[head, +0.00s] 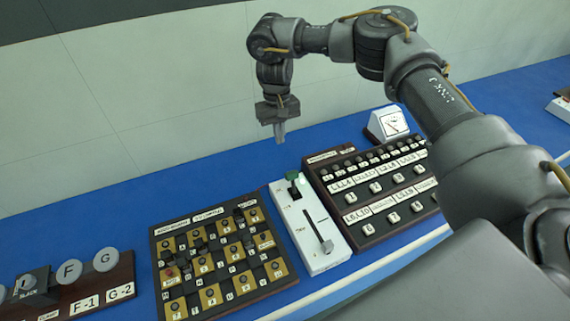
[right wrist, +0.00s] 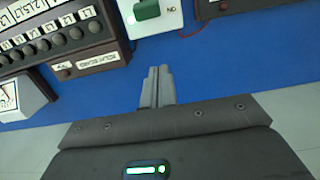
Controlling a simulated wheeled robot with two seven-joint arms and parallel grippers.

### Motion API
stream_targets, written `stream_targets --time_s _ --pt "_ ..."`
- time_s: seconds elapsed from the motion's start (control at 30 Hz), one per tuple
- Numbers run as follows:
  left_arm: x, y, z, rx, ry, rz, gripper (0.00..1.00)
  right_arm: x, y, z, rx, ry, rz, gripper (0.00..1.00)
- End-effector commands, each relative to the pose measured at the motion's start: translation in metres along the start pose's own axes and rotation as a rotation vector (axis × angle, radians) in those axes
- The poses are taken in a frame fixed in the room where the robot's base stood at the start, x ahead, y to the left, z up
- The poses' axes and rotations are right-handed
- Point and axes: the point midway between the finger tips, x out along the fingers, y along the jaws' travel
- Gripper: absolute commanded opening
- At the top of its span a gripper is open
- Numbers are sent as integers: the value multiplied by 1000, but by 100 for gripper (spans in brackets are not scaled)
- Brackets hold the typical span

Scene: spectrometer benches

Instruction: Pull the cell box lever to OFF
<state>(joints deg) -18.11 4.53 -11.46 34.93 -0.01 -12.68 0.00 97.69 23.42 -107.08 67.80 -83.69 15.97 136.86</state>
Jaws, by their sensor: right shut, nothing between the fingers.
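The white box (head: 299,243) stands on the blue bench between two dark panels. A green lever handle (head: 292,176) is at its far end, and a slot with a grey slider knob (head: 326,246) runs along its top. In the right wrist view the green handle (right wrist: 146,9) is at the top edge, with an ON label (right wrist: 172,9) beside it, upside down. My right gripper (head: 280,133) is shut and empty, above and behind the box's far end. Its fingers (right wrist: 158,85) are apart from the handle. My left gripper is not in view.
A dark panel with brass squares and knobs (head: 290,283) lies left of the box. A panel with rows of knobs and labels (head: 312,164) is close on the right, with a meter (head: 390,122) behind it. Bare blue bench lies behind the box.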

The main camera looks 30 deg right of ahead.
Motion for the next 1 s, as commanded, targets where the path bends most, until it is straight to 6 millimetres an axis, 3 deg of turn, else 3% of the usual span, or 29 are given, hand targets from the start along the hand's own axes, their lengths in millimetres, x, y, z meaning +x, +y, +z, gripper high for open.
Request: stream_targets --time_s 0.27,0.4,0.67,0.73,1.0 --pt "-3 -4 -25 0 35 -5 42 21 0 1 -1 -5 -2 0" --pt "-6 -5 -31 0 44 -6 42 49 0 2 0 -6 -2 0" --pt "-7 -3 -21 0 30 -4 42 106 0 1 1 -5 -2 0" --pt "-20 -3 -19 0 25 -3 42 92 0 11 -6 -1 -1 0" --pt "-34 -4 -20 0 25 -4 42 87 0 34 -4 -1 -1 0"
